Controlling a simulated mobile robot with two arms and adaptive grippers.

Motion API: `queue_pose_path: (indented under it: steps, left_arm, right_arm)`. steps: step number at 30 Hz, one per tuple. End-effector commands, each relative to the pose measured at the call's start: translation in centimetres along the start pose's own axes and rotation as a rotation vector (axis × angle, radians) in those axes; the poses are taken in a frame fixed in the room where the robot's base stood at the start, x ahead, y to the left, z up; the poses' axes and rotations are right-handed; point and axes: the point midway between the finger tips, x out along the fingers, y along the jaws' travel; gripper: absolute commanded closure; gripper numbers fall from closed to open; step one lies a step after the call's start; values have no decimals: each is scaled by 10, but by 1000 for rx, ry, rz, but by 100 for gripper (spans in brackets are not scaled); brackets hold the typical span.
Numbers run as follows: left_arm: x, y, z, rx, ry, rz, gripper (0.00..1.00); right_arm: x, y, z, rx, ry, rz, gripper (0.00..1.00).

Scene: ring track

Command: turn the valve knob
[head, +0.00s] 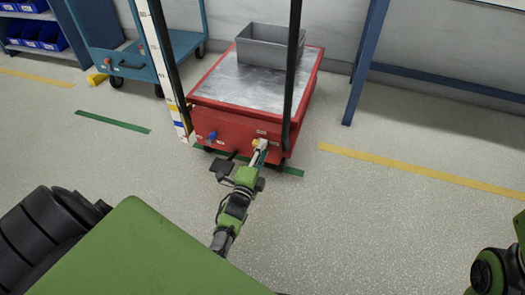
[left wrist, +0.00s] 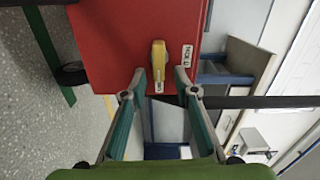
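The valve knob, a yellow lever-like handle (left wrist: 158,62), sits on the red front panel of a cart (head: 235,122). In the left wrist view it lies between my left gripper's fingertips (left wrist: 160,74), with a visible gap on each side. Its depth relative to the tips is hard to judge. In the head view my left gripper (head: 259,152) is at the panel's right part and partly hides the knob. The left gripper is open. My right gripper is out of view; only part of my right arm shows at the lower right edge.
A blue knob (head: 212,136) is on the panel's left side. A grey bin (head: 270,48) stands on the cart's metal top. Dark upright posts rise at the cart's front. A blue trolley (head: 134,62) is behind left, and a blue-legged table (head: 365,65) is right. The floor at right is clear.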

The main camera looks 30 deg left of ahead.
Motion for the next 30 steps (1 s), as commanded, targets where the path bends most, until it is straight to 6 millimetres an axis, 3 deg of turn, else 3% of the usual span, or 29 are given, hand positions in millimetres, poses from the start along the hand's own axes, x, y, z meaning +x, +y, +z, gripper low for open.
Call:
queue_pose_path:
  steps: [15, 30]
  left_arm:
    - [-69, 2, -1, 0, 0, 3, 72]
    - [-73, 1, -1, -1, 1, 3, 72]
  right_arm:
    - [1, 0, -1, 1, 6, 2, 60]
    - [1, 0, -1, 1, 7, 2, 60]
